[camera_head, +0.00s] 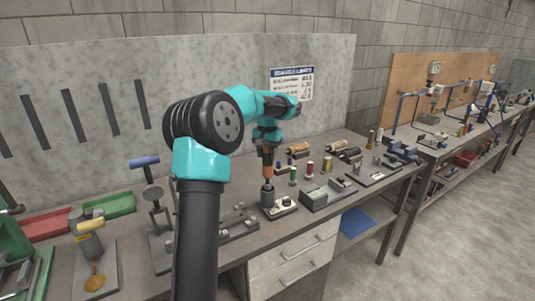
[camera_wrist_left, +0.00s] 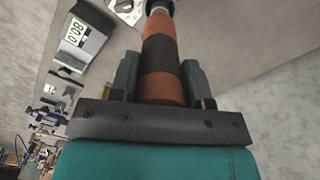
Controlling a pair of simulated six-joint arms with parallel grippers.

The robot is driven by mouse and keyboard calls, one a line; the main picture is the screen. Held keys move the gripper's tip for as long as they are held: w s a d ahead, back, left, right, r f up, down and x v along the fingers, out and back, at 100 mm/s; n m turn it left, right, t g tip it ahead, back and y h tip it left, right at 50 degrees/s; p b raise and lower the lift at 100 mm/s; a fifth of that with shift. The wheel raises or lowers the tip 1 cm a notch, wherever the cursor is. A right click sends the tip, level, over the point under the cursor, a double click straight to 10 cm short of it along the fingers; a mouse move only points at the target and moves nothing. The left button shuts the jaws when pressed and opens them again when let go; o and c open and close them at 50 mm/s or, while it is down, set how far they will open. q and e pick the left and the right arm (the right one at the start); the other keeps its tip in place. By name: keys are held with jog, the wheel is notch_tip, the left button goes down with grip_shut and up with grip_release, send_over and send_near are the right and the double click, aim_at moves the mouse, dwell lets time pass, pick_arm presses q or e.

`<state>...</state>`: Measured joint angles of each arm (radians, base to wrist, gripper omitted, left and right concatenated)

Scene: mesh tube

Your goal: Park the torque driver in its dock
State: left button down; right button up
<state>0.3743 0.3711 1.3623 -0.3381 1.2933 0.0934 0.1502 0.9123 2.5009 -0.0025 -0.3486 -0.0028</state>
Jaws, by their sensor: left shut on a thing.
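The torque driver (camera_head: 267,172) has an orange and black handle and hangs upright, tip down. My left gripper (camera_head: 267,145) is shut on its handle. In the left wrist view the handle (camera_wrist_left: 160,50) sits between the two dark fingers of the gripper (camera_wrist_left: 158,78). The dock (camera_head: 267,197) looks like a dark grey upright cup on a small base, directly under the driver. The driver's lower end is at the cup's mouth; I cannot tell how far it is inside. My right gripper is not in view.
A grey unit with a display (camera_wrist_left: 76,36) stands beside the dock. Several coloured spools (camera_head: 309,169) stand behind it on the bench (camera_head: 235,258). A blue-handled tool stand (camera_head: 145,162) is to the left. Drawers (camera_head: 292,262) are below the bench's front edge.

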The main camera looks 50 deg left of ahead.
aim_at(268, 169)
pick_arm(q)
jog(key=shift+f, duration=3.4)
dwell(4.6)
